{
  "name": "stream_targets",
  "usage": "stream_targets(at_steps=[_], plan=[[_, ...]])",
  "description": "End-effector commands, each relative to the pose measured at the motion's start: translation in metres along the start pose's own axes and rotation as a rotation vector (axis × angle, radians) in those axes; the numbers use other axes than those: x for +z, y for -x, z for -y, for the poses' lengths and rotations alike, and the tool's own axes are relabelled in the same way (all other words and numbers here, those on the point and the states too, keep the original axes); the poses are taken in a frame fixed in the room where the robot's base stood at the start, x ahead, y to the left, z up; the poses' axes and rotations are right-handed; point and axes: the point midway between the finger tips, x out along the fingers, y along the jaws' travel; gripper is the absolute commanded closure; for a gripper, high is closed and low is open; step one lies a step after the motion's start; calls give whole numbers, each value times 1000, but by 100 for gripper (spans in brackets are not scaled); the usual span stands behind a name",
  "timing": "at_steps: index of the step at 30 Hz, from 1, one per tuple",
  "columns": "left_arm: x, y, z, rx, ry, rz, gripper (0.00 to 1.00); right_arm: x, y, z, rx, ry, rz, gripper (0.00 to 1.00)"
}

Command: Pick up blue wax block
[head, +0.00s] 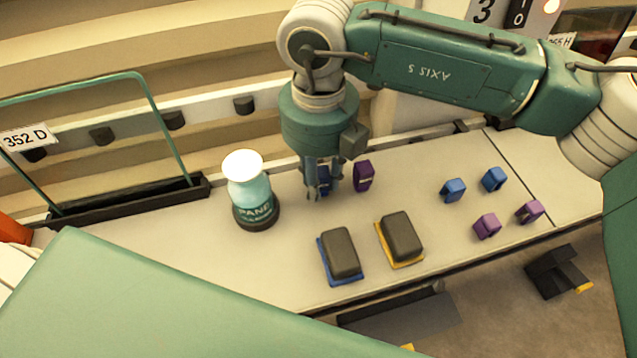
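My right gripper (324,185) points down at the back of the white table, left of a dark purple block (363,176). A dark blue block (324,174) shows partly between and behind its fingers. The fingers hide much of this block, and I cannot tell whether they touch it. Two more blue blocks (453,190) (494,180) stand apart on the right part of the table. My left gripper is not in view.
A lamp-like container (254,205) with a pale top stands left of the gripper. Two dark grey pads lie in front, on a blue tray (326,268) and a yellow tray (405,262). Two purple blocks (487,226) (529,211) stand at right.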

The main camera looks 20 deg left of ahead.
Motion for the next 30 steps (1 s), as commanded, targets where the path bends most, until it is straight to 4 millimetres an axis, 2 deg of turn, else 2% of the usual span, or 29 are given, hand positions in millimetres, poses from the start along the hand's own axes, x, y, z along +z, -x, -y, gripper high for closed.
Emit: stream_targets(at_steps=[1, 3, 14, 20, 26, 30], plan=[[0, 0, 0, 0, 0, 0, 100, 0, 0, 0, 0, 1, 0, 87], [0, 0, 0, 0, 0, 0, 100, 0, 0, 0, 0, 1, 0, 96], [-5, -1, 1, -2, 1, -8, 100, 0, 2, 0, 1, 1, 1, 96], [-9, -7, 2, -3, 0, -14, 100, 2, 13, 0, 0, 0, 5, 96], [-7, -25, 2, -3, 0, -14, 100, 2, 49, -1, 0, -1, 7, 96], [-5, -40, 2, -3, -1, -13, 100, 1, 90, -1, 0, -1, 8, 96]])
